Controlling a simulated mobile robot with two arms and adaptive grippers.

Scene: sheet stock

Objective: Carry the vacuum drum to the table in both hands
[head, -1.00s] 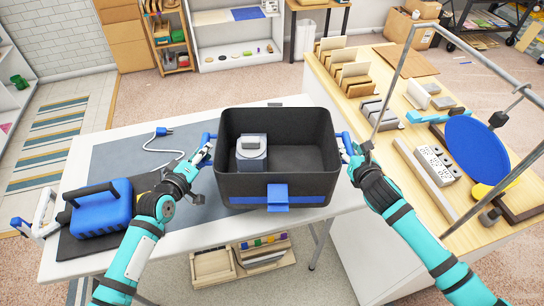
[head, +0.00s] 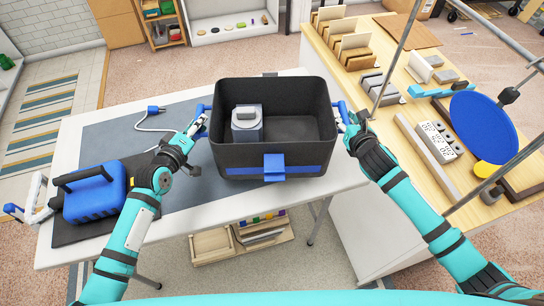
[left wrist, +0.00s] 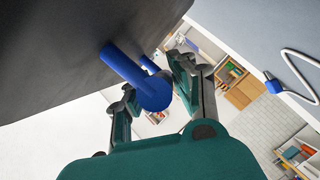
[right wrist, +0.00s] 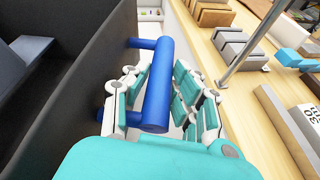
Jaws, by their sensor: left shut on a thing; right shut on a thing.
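The vacuum drum is an open black box (head: 230,155) with a blue front latch and a blue handle on each side. A grey block-like part (head: 247,125) stands inside it at the left. The drum is over the white table (head: 335,180); I cannot tell whether its base touches the top. My left gripper (head: 201,120) is shut on the left blue handle (left wrist: 130,70). My right gripper (head: 345,117) is shut on the right blue handle (right wrist: 158,85). The drum looks about level. Its underside is hidden.
A blue tool case (head: 95,195) lies on the dark mat at the table's left. A white cable with a blue plug (head: 152,109) lies behind my left arm. A wooden counter (head: 400,110) with blocks, a power strip and a blue disc stands close on the right.

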